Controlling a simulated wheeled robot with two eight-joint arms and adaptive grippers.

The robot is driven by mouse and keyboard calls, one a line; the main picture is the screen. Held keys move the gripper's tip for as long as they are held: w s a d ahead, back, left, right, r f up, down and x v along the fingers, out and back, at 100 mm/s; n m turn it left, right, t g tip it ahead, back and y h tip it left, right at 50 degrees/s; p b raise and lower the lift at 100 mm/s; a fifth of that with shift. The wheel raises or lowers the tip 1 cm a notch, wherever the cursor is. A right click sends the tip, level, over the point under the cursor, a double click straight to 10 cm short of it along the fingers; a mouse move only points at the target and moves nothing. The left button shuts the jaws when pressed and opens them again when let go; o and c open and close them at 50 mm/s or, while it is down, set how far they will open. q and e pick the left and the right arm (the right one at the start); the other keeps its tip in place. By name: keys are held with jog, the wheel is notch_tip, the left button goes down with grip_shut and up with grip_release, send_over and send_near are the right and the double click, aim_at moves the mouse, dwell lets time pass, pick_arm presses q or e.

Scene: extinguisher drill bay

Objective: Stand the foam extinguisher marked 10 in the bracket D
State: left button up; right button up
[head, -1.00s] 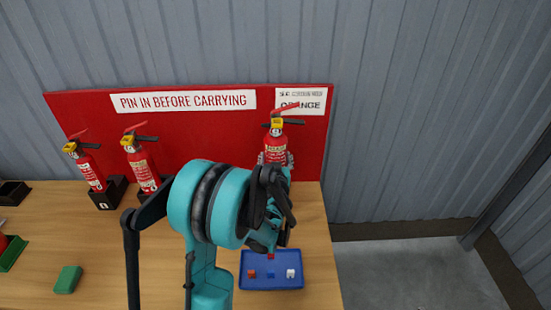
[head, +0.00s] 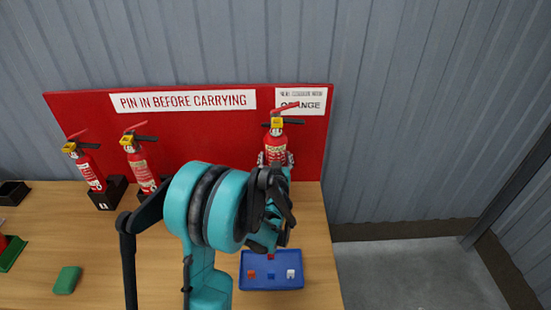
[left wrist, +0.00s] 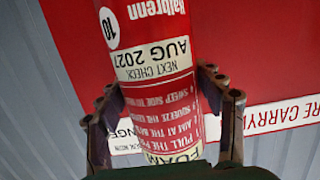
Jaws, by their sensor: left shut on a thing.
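The foam extinguisher marked 10 (head: 275,148) is red with a yellow collar and stands upright at the right end of the red backboard in the head view. In the left wrist view its label (left wrist: 155,62) appears upside down, with the 10 in a white circle. My left gripper (left wrist: 168,105) is shut around its body, a finger on each side. In the head view my left arm hides the extinguisher's base and whatever is under it. I cannot make out bracket D or its letter. My right gripper is not in view.
Two other extinguishers (head: 88,165) (head: 142,165) stand at the left, the leftmost in a black bracket (head: 107,196). A blue tray (head: 271,284) with small blocks lies at the front right. A green block (head: 67,280) lies at the front left. The red backboard (head: 200,140) stands behind.

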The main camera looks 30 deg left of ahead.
pick_arm(q)
jog(key=shift+f+b, duration=2.6)
jog(key=shift+f, duration=0.05)
dwell(1.2)
dwell(0.4)
jog(key=o, duration=1.9)
jog(key=shift+r, duration=0.1)
jog(key=v, duration=1.2)
